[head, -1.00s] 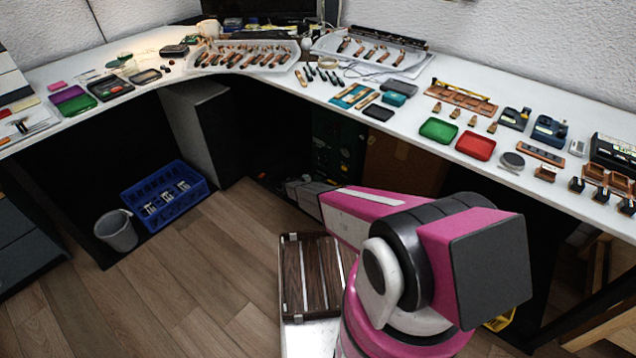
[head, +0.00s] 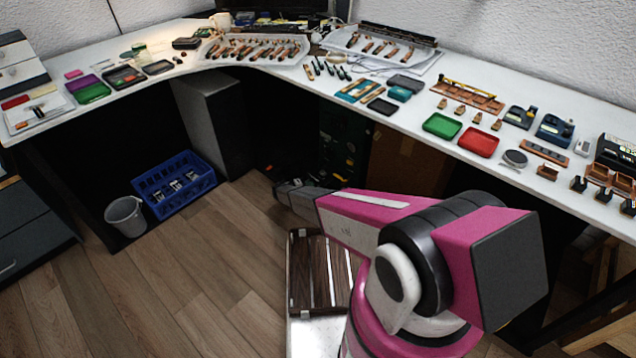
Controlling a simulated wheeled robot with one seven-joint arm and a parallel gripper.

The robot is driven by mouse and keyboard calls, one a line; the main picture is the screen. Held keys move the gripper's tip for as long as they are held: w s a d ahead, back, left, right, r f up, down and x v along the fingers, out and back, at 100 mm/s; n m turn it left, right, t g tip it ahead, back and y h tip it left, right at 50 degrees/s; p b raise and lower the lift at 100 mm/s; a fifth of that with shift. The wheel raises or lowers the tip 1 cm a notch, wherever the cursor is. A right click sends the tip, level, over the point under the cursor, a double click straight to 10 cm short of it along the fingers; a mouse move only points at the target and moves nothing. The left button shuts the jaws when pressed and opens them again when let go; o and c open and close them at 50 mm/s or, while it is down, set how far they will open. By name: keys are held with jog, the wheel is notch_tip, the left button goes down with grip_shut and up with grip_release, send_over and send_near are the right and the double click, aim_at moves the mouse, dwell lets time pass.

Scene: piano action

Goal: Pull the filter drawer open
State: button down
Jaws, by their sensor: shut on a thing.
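My gripper (head: 282,186) is at the far end of my pink and grey arm, low in front of the dark space under the desk. It is small and dark here. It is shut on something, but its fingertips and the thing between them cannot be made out. I cannot pick out the filter drawer with certainty; the dark space under the desk beyond my gripper hides detail. A dark drawer unit (head: 30,235) with a handle stands at the left edge, well away from my gripper.
The white L-shaped desk (head: 290,85) carries trays, tools and small parts. A blue crate (head: 172,205) and a grey bin (head: 126,216) stand on the floor at left. A brown cardboard panel (head: 408,163) is under the desk. Wooden floor between the bin and my arm is clear.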

jog(key=shift+s+a, duration=1.35)
jog(key=shift+a, duration=0.05)
jog(key=c, duration=1.5)
grip_release()
jog(key=v, duration=1)
jog(key=shift+a+r, duration=0.1)
jog(key=shift+a, duration=0.25)
jog(key=shift+s, duration=0.1)
